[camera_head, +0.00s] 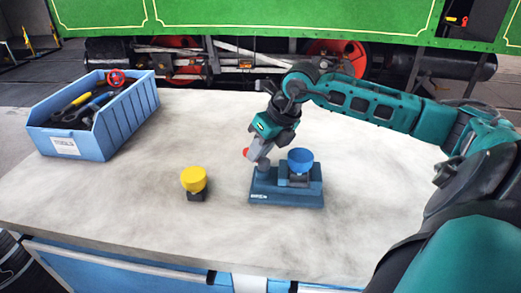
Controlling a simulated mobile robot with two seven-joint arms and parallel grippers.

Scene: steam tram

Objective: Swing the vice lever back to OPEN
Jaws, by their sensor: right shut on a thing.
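The blue vice (286,194) stands on the worktop, with a round blue piece (301,160) sitting on a small block at its top. My right gripper (257,154) is at the vice's left end, pointing down. It is shut on the vice lever, whose red knob (246,153) shows at the left of the fingers. The rest of the lever is mostly hidden by the gripper. A label shows low on the vice's front, too small to read. My left gripper is not in view.
A yellow round-topped piece on a dark base (194,180) stands left of the vice. A blue tool box (121,125) with several tools is at the back left of the worktop (110,199). The worktop's front is clear. A green tram (250,16) stands behind.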

